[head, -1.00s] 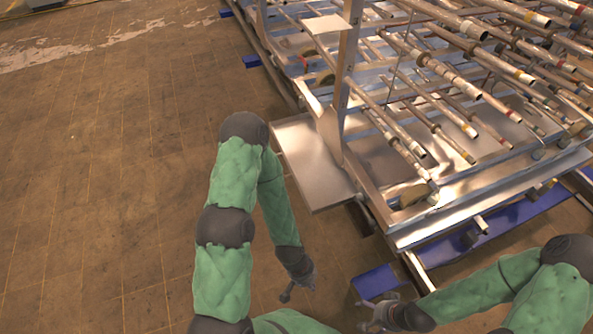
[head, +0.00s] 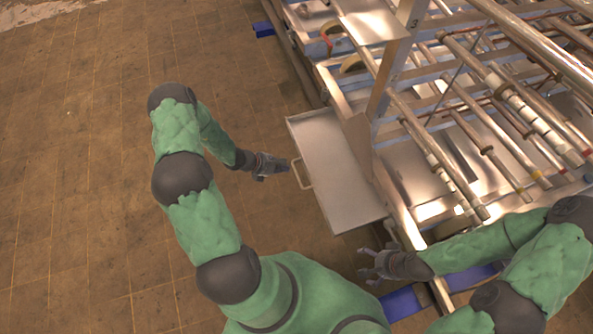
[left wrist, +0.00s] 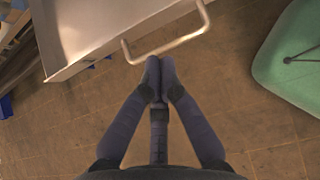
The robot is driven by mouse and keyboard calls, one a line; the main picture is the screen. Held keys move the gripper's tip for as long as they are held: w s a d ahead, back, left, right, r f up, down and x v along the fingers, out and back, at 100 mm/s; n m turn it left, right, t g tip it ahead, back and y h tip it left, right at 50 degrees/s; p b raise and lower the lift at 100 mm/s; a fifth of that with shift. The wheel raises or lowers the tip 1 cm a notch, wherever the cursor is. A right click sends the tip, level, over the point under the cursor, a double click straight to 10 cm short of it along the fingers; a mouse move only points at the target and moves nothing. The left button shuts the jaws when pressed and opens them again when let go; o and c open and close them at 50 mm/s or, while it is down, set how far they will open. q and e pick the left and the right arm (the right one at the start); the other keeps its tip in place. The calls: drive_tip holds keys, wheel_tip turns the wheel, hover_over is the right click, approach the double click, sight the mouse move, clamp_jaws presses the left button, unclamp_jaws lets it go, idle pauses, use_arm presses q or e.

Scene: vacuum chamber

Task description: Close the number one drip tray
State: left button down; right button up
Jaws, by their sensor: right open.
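The drip tray (head: 335,170) is a flat, shallow metal tray sticking out from the left side of the metal rack. Its bar handle (head: 302,173) is on its left edge. The tray's wall (left wrist: 95,38) and handle (left wrist: 165,48) also show in the left wrist view. My left gripper (head: 284,164) is just left of the handle. In the left wrist view its fingertips (left wrist: 159,62) are together, with nothing seen between them, right by the handle; whether they touch it is unclear. My right gripper (head: 368,264) is open and empty, below the tray's near end. I see no number on the tray.
The metal rack (head: 395,115) with many pipes fills the right side, and an upright post (head: 396,65) stands beside the tray. A blue strip (head: 402,302) lies low near my right arm. The brown tiled floor (head: 75,180) on the left is clear.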

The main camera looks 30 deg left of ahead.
sight(308, 173)
use_arm(q)
drive_tip(key=b+x, duration=0.2)
drive_tip(key=x, duration=0.8)
drive_tip(key=shift+b, duration=0.3)
drive_tip(key=w+d+b, duration=0.2)
drive_tip(key=w+d, duration=0.3)
drive_tip(key=w+d+b, duration=0.2)
drive_tip(key=w+d, duration=0.3)
drive_tip(key=w, duration=0.1)
drive_tip(key=w+d+b, duration=0.1)
drive_tip(key=w+d, duration=0.3)
drive_tip(key=w, duration=0.2)
drive_tip(key=shift+w+d+b, duration=0.1)
drive_tip(key=shift+d+b, duration=0.3)
